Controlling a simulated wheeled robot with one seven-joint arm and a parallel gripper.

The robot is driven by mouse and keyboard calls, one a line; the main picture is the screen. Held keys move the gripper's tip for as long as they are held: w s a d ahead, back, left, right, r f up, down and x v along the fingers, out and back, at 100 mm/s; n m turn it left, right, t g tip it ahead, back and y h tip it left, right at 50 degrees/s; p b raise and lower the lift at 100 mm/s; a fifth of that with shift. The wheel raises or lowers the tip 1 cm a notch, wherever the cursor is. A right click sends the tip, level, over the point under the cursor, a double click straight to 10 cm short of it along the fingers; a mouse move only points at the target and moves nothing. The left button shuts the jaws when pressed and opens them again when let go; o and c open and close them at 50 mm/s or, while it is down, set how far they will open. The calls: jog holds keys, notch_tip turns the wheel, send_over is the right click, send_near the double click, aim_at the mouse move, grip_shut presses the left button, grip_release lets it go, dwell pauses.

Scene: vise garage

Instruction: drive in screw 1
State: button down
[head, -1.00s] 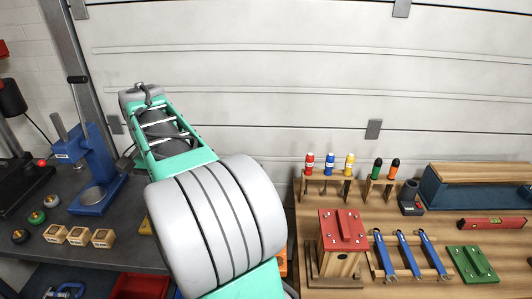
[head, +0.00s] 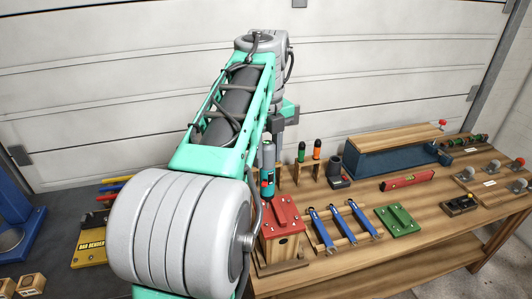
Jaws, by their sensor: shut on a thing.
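A wooden box with a red lid (head: 287,213) stands on the workbench in the head view. Small light screw heads show on the lid, but I cannot tell which is screw 1. My gripper (head: 281,122) is above and behind the box, partly hidden by my arm. It is shut on a slim upright driver-like tool (head: 267,154) with a grey upper part and blue-green and red parts lower down. The tool's lower end is over the left part of the lid. I cannot tell whether its tip touches a screw.
A green-handled driver (head: 301,152) and an orange one (head: 317,148) stand in a rack behind the box. Several blue-handled tools (head: 339,226), a green block (head: 398,220) and a red level (head: 407,181) lie to the right. A blue-and-wood bench block (head: 392,158) stands behind.

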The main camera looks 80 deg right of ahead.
aim_at(266, 179)
jog(key=shift+f+b, duration=2.7)
jog(key=shift+w+f, duration=0.1)
jog(key=shift+f, duration=0.35)
jog(key=shift+f+b, duration=0.35)
jog(key=shift+f, duration=0.5)
dwell(0.5)
dwell(0.4)
notch_tip(266, 179, up, 7)
jog(key=p, duration=0.7)
